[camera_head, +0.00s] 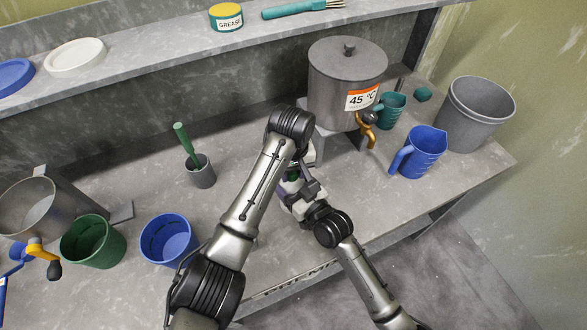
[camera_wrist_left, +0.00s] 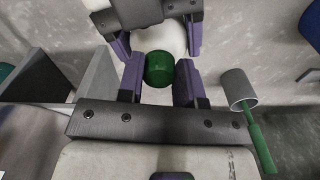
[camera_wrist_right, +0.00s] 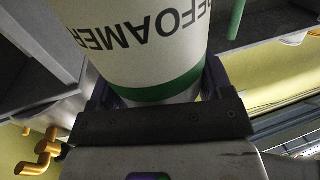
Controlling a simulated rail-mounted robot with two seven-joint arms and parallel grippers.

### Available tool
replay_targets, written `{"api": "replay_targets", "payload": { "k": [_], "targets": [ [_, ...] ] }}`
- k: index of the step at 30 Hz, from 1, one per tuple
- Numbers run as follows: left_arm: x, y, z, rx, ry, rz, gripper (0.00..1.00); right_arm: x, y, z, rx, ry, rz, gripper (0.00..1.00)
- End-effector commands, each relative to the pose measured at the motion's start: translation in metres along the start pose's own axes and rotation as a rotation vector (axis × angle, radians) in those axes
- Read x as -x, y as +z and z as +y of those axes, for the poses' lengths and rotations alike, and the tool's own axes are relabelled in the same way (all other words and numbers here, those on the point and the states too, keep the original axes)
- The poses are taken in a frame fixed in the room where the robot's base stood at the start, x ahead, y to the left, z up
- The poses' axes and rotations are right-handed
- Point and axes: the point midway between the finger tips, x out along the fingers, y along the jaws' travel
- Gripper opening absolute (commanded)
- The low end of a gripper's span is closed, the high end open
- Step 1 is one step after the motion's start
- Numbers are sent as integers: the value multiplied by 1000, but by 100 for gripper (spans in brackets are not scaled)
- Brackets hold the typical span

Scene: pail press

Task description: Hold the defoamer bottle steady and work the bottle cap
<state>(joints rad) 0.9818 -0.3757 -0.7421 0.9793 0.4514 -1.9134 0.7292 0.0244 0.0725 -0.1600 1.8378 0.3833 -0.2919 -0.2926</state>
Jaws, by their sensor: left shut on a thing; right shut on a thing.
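The defoamer bottle is white with a green band and shows large in the right wrist view (camera_wrist_right: 145,40), with its lettering upside down. My right gripper (camera_wrist_right: 155,92) is shut around the bottle's body. The round green bottle cap (camera_wrist_left: 160,69) sits between the fingers of my left gripper (camera_wrist_left: 160,80), which is shut on it. The white bottle body shows beyond the cap, between the right gripper's fingers. In the head view my left gripper (camera_head: 294,172) and right gripper meet at the bottle, which the arms mostly hide.
A steel pot (camera_head: 335,85) marked 45 °C with an orange tap stands just behind the grippers. A blue jug (camera_head: 420,155) and grey bucket (camera_head: 477,112) are to the right. A grey cup (camera_head: 201,172), blue bucket (camera_head: 168,241) and green bucket (camera_head: 92,243) are to the left.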

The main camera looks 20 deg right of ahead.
Motion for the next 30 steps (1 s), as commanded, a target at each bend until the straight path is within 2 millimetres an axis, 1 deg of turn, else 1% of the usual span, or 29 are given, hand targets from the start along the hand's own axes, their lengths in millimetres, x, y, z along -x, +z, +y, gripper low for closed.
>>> {"api": "replay_targets", "payload": {
  "k": [3,8,12,13,22,30],
  "targets": [
    [0,-1,-3,-299,-2,0,0,0,0,0,0,1,0,35],
    [0,-2,-5,-719,-3,0,0,0,0,0,0,1,0,35],
    [0,-4,-6,-1087,-2,-1,0,0,0,1,0,1,0,35],
    [0,-4,-6,-1130,-1,0,34,0,0,1,0,1,0,35],
    [0,-3,-5,-1112,1,1,62,0,0,0,0,1,0,35],
    [1,-3,-5,-1111,1,1,63,0,0,0,0,1,0,35]
  ]
}}
